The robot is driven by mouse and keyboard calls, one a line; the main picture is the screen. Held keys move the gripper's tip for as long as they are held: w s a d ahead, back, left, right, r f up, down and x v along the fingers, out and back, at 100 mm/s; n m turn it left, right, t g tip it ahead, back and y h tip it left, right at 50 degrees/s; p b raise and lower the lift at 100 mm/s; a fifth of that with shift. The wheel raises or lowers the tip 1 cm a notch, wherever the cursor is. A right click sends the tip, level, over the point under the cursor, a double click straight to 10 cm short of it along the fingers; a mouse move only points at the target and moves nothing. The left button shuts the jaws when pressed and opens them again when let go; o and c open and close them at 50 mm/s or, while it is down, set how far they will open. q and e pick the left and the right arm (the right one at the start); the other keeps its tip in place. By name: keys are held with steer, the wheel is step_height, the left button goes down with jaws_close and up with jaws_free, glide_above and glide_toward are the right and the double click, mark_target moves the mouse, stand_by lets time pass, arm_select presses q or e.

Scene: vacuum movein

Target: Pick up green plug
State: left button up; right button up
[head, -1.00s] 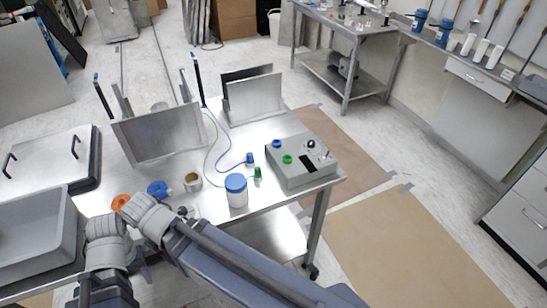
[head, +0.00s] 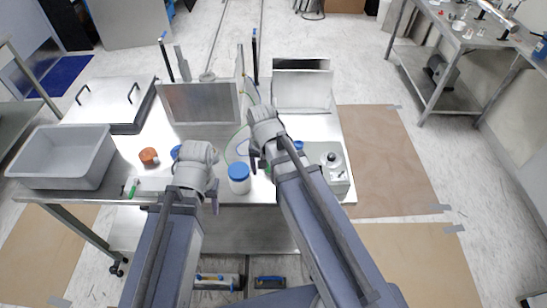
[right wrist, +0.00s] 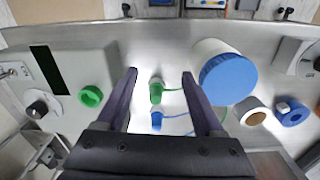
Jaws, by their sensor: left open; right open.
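The green plug (right wrist: 156,90) stands on the metal table with a thin green cable running from it. In the right wrist view it lies between the two fingers of my right gripper (right wrist: 159,76), which is open, with a gap on each side. In the head view my right gripper (head: 262,161) is over the table between the white jar and the grey box, and its arm mostly hides the plug. My left gripper (head: 207,197) is open at the table's front edge, left of the jar, mostly hidden by its own wrist.
A blue plug (right wrist: 157,121) is close beside the green one. A white jar with a blue lid (head: 239,178) stands at one side, and the grey box (right wrist: 75,75) with a green socket (right wrist: 91,96) at the other. A grey bin (head: 62,155) is at the far left.

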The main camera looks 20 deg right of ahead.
steer(key=w+d+m, duration=0.1)
steer(key=w+m, duration=0.1)
steer(key=w+d+r+m+p, duration=0.1)
steer(key=w+m, duration=0.1)
steer(key=m, duration=0.1)
steer(key=w+d+r+m, duration=0.1)
steer(key=m, duration=0.1)
steer(key=shift+w+m, duration=0.4)
steer(key=shift+f+b, duration=1.2)
steer(key=shift+f, duration=0.15)
steer(key=shift+f, duration=0.1)
step_height(320, 180, down, 5)
steer(key=b, duration=0.5)
steer(key=shift+w+a, duration=0.1)
jaws_close()
